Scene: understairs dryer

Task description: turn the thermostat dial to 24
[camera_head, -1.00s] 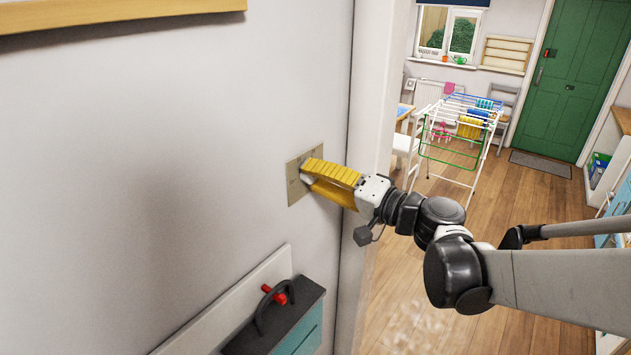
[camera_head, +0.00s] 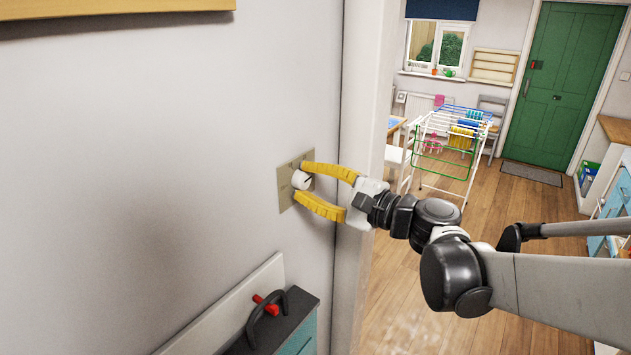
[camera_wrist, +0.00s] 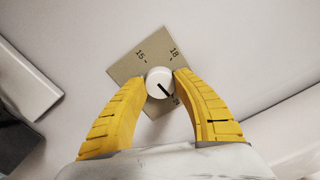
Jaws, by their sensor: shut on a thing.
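The thermostat is a square beige plate (camera_head: 288,193) on the pale wall, with a round white dial (camera_head: 300,181) at its middle. My gripper (camera_head: 304,179) has its two yellow fingers closed on either side of the dial. In the wrist view the fingertips touch both sides of the dial (camera_wrist: 154,77). The plate (camera_wrist: 128,66) shows the numbers 15 and 18 beyond the dial. The dial's black pointer line slants down and right, toward a number beside the right finger.
A wall edge and door frame (camera_head: 360,130) stand just right of the plate. Below is a dark-topped box (camera_head: 272,325) with a black handle and red part. A wooden ledge (camera_head: 110,18) is above left. A drying rack (camera_head: 450,140) stands in the room behind.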

